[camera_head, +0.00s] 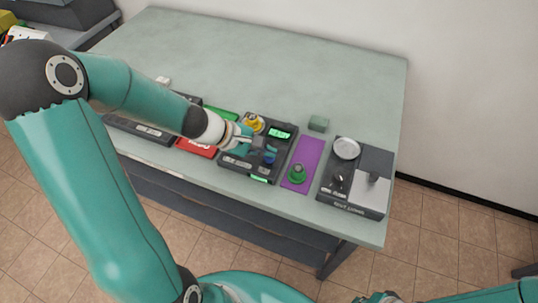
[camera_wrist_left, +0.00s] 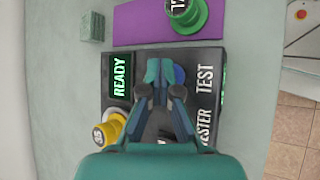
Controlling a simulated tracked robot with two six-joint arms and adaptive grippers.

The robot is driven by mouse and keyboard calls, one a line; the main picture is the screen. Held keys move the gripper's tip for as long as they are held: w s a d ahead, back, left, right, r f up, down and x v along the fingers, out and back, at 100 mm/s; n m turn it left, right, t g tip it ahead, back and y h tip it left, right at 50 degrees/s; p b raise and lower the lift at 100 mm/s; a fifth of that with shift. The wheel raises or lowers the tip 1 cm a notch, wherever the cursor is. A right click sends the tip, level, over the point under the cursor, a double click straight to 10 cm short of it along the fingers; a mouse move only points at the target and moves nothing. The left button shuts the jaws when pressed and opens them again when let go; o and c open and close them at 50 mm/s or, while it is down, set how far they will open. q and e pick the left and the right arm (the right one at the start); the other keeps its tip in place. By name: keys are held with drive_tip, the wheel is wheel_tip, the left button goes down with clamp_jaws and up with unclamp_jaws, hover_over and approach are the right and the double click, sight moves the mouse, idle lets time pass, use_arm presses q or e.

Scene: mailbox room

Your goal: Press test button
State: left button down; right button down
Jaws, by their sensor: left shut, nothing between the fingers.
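The tester is a black box (camera_head: 228,163) on the table, with a green lit display (camera_head: 281,133) that reads READY in the left wrist view (camera_wrist_left: 119,75). A blue button (camera_head: 269,158) sits on its face; in the left wrist view the blue button (camera_wrist_left: 179,74) is partly hidden behind my fingers, beside the TEST label (camera_wrist_left: 205,80). My left gripper (camera_head: 262,150) is shut and empty over the tester, its fingertips (camera_wrist_left: 160,69) overlapping the button's edge. I cannot tell whether they touch it. My right gripper does not show.
A yellow ring-shaped part (camera_head: 253,122) is at the tester's far side. A purple mat (camera_head: 309,152) with a green part (camera_head: 297,173) lies to the right, then a black-and-grey station (camera_head: 355,205). A small green block (camera_head: 318,123) stands behind. The back of the table (camera_head: 270,60) is clear.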

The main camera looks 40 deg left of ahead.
use_arm(q)
drive_tip(key=shift+f, duration=0.25)
drive_tip(key=shift+r, duration=0.15)
idle(0.4)
drive_tip(key=shift+r+p, duration=0.5)
drive_tip(key=shift+r, duration=0.3)
drive_tip(key=shift+r, duration=0.1)
wheel_tip(320, 180, up, 5)
drive_tip(key=p, duration=0.4)
idle(0.7)
